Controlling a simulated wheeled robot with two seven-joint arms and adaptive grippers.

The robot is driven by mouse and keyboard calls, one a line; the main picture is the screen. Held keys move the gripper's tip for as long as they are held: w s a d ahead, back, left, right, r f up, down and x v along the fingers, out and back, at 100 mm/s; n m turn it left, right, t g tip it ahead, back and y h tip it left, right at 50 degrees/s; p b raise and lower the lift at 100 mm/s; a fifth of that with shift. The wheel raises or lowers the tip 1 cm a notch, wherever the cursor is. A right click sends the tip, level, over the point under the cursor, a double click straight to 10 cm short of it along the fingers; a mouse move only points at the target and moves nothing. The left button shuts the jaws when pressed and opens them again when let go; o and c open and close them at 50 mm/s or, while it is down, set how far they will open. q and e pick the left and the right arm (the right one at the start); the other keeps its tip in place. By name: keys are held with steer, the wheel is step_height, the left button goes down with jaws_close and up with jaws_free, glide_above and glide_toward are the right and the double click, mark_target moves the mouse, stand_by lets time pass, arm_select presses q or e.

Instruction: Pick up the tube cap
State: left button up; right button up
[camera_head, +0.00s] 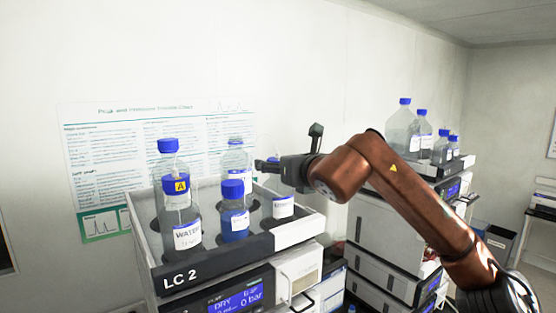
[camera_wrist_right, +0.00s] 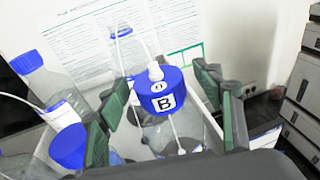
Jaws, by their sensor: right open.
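A blue tube cap (camera_wrist_right: 162,92) with a black-and-white "B" label sits on a clear bottle in the right wrist view. A white fitting (camera_wrist_right: 155,71) with thin tubing stands on its top. My right gripper (camera_wrist_right: 166,108) is open, with green finger pads to the left and right of the cap. I cannot tell whether they touch it. In the head view my right gripper (camera_head: 285,160) is above the right side of the tray, over a clear bottle (camera_head: 283,207), and hides much of that bottle's top. My left gripper is not in view.
The LC 2 tray (camera_head: 225,258) holds several bottles close by, including one with an "A" cap (camera_head: 178,188) and a blue-filled bottle (camera_head: 234,222). More bottles (camera_head: 404,128) stand on an instrument stack at right. A poster (camera_head: 90,160) hangs behind.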

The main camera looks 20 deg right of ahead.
mark_target(277, 159)
steer(key=shift+c, duration=0.5)
steer(key=c, duration=1)
step_height(277, 159, up, 9)
steer(key=shift+a+r+b, duration=0.1)
steer(key=shift+r+b, duration=0.1)
steer(key=shift+b, duration=0.4)
steer(key=shift+r, duration=0.35)
